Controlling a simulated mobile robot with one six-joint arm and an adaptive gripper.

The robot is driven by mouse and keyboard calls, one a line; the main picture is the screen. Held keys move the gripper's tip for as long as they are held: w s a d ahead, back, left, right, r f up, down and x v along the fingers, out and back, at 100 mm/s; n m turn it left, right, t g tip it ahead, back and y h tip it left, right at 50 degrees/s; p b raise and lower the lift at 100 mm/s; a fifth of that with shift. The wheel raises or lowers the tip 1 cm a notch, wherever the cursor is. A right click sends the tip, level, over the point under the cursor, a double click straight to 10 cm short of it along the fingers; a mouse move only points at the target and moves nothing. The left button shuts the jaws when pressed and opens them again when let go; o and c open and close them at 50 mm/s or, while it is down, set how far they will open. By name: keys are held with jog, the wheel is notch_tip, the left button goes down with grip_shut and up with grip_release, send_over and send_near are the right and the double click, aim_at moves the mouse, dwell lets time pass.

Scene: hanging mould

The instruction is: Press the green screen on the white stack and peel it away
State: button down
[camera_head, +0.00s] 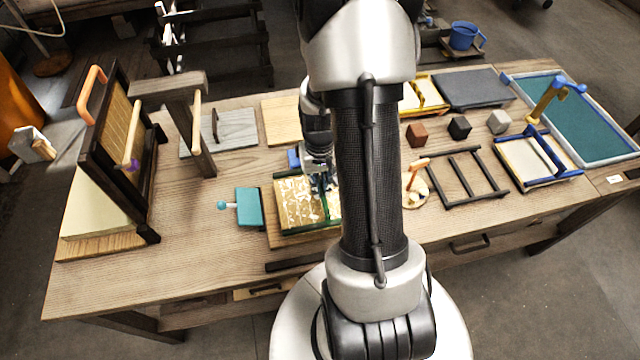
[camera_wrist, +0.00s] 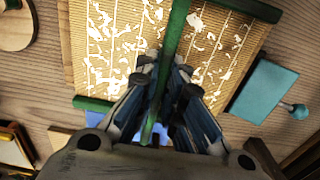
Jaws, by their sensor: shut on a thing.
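The green screen (camera_head: 291,204) is a yellowish slatted mesh with green edges, lying on a board at the middle of the table. In the wrist view its mesh (camera_wrist: 110,45) carries many irregular white patches. A green bar (camera_wrist: 178,35) crosses the screen and runs between the fingers of my gripper (camera_wrist: 165,100), which is shut on it. In the head view my gripper (camera_head: 320,183) is at the screen's right side, partly hidden by my arm. I cannot make out a separate white stack under the screen or whether the screen touches one.
A teal block with a round knob (camera_head: 250,207) lies just left of the screen; a blue item (camera_head: 294,159) is behind it. A dark-framed upright screen (camera_head: 115,140) stands over a cream stack (camera_head: 95,212) at left. Small cubes (camera_head: 459,128), frames and a blue-rimmed tray (camera_head: 625,153) fill the right.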

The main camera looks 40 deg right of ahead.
jog(key=shift+r+p, duration=0.3)
jog(key=shift+r, duration=0.2)
notch_tip(320, 180, up, 7)
jog(key=p, duration=0.5)
jog(key=shift+p, duration=0.3)
